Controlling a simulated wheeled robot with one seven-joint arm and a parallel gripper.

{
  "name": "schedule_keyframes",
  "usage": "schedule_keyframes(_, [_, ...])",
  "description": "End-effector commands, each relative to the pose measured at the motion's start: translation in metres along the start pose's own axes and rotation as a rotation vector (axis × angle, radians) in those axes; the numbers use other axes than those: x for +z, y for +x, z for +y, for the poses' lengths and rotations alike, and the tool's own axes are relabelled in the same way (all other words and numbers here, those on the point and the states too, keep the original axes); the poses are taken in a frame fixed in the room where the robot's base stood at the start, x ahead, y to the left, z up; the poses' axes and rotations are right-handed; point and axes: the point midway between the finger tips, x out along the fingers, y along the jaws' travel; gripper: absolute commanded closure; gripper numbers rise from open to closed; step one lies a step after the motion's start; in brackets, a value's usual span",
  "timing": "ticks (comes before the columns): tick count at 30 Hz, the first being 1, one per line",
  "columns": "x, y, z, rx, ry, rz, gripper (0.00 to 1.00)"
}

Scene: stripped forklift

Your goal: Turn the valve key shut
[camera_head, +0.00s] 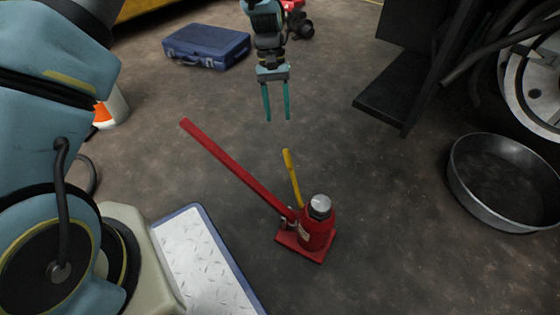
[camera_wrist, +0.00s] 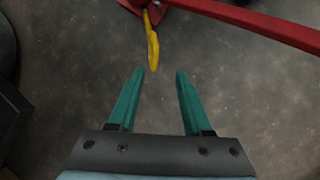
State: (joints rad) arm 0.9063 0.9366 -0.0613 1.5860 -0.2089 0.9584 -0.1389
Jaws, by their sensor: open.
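A red bottle jack (camera_head: 317,232) with a silver top stands upright on the floor in the head view. A long red lever (camera_head: 235,165) slants up and left from its base; it also crosses the top right of the wrist view (camera_wrist: 262,25). The yellow valve key (camera_head: 292,177) sticks out from the jack's base beside the lever. In the wrist view the yellow valve key (camera_wrist: 152,42) hangs just beyond the fingertips. My gripper (camera_head: 277,118) is open and empty, apart from the key. In the wrist view its teal fingers (camera_wrist: 160,73) have bare floor between them.
A dark step or frame (camera_head: 385,103) and a round metal pan (camera_head: 503,183) lie to the right. A blue case (camera_head: 206,46) lies at the back left. A tread-plate platform (camera_head: 207,262) is left of the jack. The floor around the jack is mostly clear.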

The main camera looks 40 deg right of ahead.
Motion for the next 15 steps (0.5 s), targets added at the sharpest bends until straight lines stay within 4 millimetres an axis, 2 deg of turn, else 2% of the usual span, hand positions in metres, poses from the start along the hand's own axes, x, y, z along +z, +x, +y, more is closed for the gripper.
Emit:
schedule_keyframes(1, [-0.005,0.016,0.005,-0.002,0.008,-0.007,0.50])
schedule_keyframes(8, [-0.007,0.033,0.013,-0.003,0.017,-0.021,0.50])
schedule_keyframes(15, [-0.006,0.075,0.012,-0.005,0.017,-0.022,0.50])
